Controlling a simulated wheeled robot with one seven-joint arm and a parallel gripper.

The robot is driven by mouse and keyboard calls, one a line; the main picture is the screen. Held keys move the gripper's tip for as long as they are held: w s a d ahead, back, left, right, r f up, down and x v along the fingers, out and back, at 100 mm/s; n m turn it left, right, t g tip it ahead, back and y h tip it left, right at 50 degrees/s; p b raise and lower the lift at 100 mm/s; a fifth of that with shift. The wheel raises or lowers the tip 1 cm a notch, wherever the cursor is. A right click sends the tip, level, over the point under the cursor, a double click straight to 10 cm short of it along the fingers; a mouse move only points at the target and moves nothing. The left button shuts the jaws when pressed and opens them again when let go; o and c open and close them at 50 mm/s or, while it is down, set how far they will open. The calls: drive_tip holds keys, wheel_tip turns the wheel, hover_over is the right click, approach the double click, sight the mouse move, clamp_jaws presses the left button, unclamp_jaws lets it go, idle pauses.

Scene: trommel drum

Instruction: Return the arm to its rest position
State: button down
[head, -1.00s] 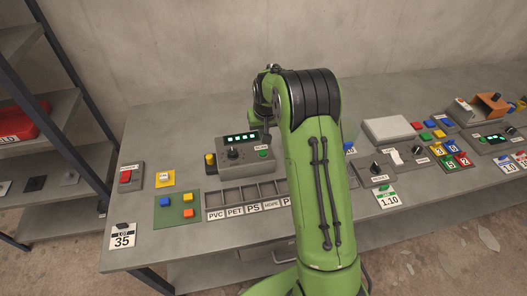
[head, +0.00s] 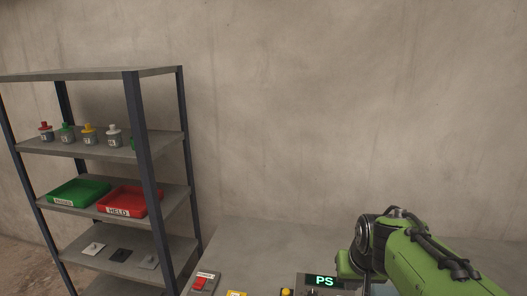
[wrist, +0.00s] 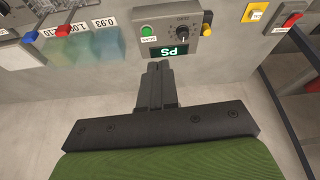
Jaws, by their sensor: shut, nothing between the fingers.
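My gripper (wrist: 158,68) is in the wrist view, its two dark fingers together with nothing between them. It points at the grey control box (wrist: 173,27), apart from it as far as I can tell. The box has a green button, a black knob and a lit display reading PS, upside down in this view. In the head view my green arm comes in at the lower right, bent at a dark joint. My gripper is not visible there. The display (head: 325,281) shows at the bottom edge, left of my arm.
A metal shelf (head: 160,143) stands at the left with several small bottles, a green tray (head: 78,193) and a red tray (head: 130,203) labelled HELD. The workbench (head: 262,250) runs along the bottom. A red switch box (head: 203,283) sits on it. The wall behind is bare.

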drive_tip(key=s+a+r, duration=0.1)
drive_tip(key=s+a, duration=0.1)
drive_tip(key=s, duration=0.9)
drive_tip(key=s+a+r+n+t, duration=0.1)
drive_tip(key=s+a+r, duration=0.1)
drive_tip(key=s, duration=0.9)
drive_tip(key=shift+s+a+y, duration=0.3)
drive_tip(key=shift+s+a, duration=0.1)
